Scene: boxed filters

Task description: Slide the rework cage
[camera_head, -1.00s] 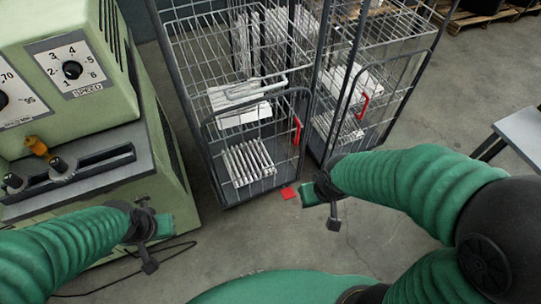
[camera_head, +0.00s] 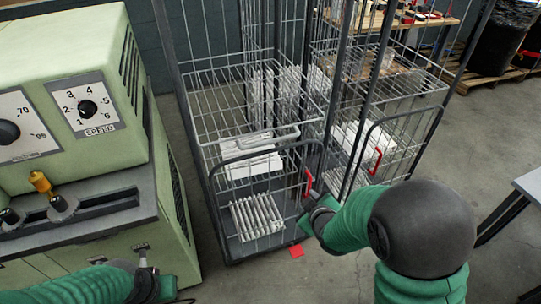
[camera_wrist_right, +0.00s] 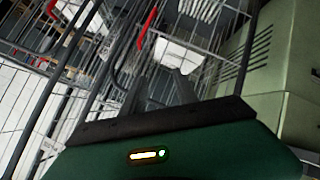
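Two grey wire roll cages stand side by side in the head view. The left cage (camera_head: 262,70) holds white pleated filters (camera_head: 257,216) on its floor and white boxes (camera_head: 252,162) above. A red handle (camera_head: 308,182) is on its front gate's right side. The right cage (camera_head: 432,84) has its own red handle (camera_head: 376,161). I cannot tell which is the rework cage. My right gripper (camera_head: 312,214) is close to the left cage's front right edge, just below its handle; in the wrist view its fingers (camera_wrist_right: 160,92) look apart. My left gripper (camera_head: 152,277) is low at left, away from the cages.
A green machine (camera_head: 75,50) with dials stands at left, close to the left cage. A grey table (camera_head: 530,182) is at right. The concrete floor (camera_head: 330,275) in front looks clear.

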